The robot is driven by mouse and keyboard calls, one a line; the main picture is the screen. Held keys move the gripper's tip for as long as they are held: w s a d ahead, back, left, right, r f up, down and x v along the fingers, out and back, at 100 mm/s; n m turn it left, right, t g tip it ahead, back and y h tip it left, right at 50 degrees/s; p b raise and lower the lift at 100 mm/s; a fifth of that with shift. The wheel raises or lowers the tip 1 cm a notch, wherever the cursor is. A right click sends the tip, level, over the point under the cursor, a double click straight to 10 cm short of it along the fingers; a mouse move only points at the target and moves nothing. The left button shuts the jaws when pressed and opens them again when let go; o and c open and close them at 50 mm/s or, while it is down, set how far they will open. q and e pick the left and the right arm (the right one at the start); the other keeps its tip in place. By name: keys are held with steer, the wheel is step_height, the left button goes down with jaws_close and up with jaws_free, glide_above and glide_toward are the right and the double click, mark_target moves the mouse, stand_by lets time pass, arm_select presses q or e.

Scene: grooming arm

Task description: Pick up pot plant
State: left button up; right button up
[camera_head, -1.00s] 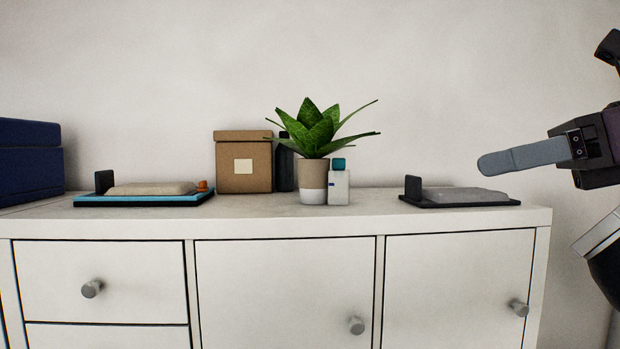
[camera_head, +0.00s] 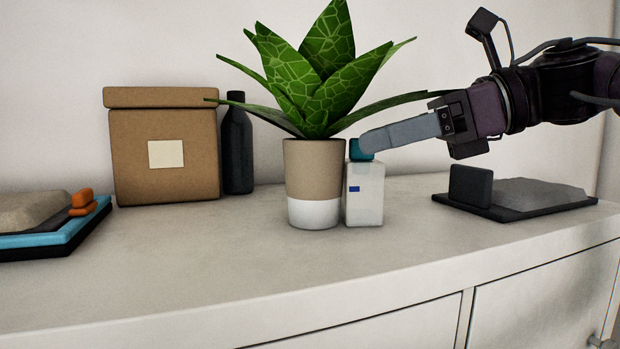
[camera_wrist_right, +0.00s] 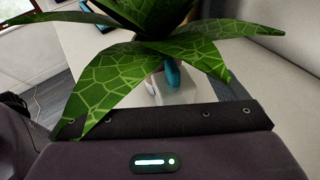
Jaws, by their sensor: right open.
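The pot plant (camera_head: 313,180) stands upright on the white cabinet top, a beige pot with a white base and broad green leaves. My right gripper (camera_head: 365,146) is open, to the right of the pot, with its finger pointing left at about the height of the pot's rim and under the right-hand leaves. In the head view the fingertip overlaps the teal cap of a small white bottle; I cannot tell whether they touch. In the right wrist view the plant's leaves (camera_wrist_right: 125,72) fill the area before the gripper and hide most of the pot. My left gripper is not in view.
The white bottle (camera_head: 364,195) stands close beside the pot on the right. A dark bottle (camera_head: 237,150) and a brown box (camera_head: 163,175) stand behind left. A dark tray (camera_head: 480,208) is at right, a blue-edged tray (camera_head: 60,237) at left. The cabinet top (camera_head: 230,270) is clear in front.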

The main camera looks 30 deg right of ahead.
mark_target(334, 141)
steer(key=shift+w+a+p, duration=0.25)
steer(key=shift+a+p, duration=0.25)
steer(key=shift+a, duration=0.2)
steer(key=p+x, duration=0.2)
steer(key=x, duration=0.1)
steer(key=p+x, duration=0.1)
steer(key=shift+w+r, duration=0.2)
steer(key=shift+w, duration=0.3)
steer(key=shift+w+a+f, duration=0.2)
steer(key=shift+w+a, duration=0.05)
steer(key=shift+a, duration=0.05)
steer(key=shift+s, duration=0.1)
steer(key=shift+s, duration=0.1)
steer(key=shift+c, duration=1.3)
steer(key=c, duration=1.2)
steer(key=shift+d+r, duration=0.1)
steer(key=shift+c, duration=0.8)
